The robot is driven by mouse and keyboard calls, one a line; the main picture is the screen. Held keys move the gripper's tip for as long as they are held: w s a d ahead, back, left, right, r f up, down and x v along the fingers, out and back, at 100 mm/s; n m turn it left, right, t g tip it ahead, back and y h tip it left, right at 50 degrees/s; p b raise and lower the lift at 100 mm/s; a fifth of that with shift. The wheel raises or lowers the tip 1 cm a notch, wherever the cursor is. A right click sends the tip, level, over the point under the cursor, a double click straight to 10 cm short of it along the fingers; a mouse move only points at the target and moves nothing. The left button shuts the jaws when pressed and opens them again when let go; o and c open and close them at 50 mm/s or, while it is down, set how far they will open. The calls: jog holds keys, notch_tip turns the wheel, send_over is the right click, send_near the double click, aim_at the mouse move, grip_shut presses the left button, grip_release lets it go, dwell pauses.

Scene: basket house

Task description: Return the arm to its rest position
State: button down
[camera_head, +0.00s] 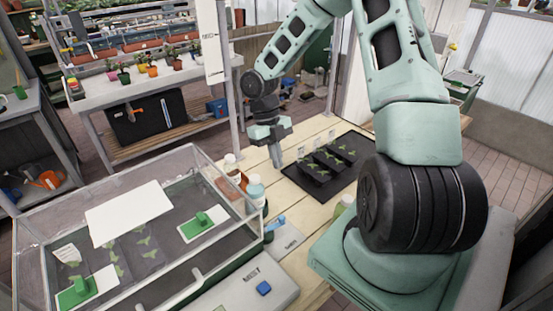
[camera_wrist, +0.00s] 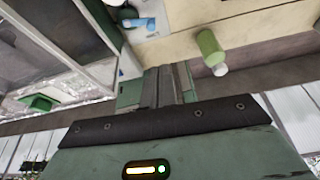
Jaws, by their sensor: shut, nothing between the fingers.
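My arm rises from its base at the right of the head view and bends over the wooden table. My gripper (camera_head: 277,160) hangs from it, pointing down, above the table's far left part. Its fingers are together and hold nothing. It is beside the black seedling tray (camera_head: 290,192) and appears apart from it. In the wrist view my gripper (camera_wrist: 167,75) shows its two fingers side by side with no gap, and nothing is between them.
A clear-walled case (camera_head: 198,155) with green-handled pieces and seedlings stands at front left. White-capped bottles (camera_head: 255,188) stand beside it. In the wrist view a green bottle (camera_wrist: 209,46) stands near the fingers.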

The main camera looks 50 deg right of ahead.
dwell(0.5)
jog(key=s+a+r+m+b, duration=0.1)
jog(key=a+m, duration=0.3)
jog(key=a, duration=0.2)
jog(key=s+a+r+m+t+h+b, duration=0.1)
jog(key=s+a+r+m, duration=0.1)
jog(key=a+m, duration=0.2)
jog(key=s+a+r+m+b, duration=0.1)
jog(key=a+m, duration=0.3)
jog(key=a, duration=0.5)
jog(key=shift+s+a+r+m+t+b, duration=0.3)
jog(key=shift+s+a+r, duration=0.1)
jog(key=shift+s+r, duration=0.25)
jog(key=s+a+r+m+t+y+b, duration=0.1)
jog(key=s+a+r+m+t+b, duration=0.1)
jog(key=s+a+m, duration=0.9)
jog(key=s+m, duration=0.2)
jog(key=shift+s+r+m+b, duration=0.2)
jog(key=shift+m+b, duration=0.2)
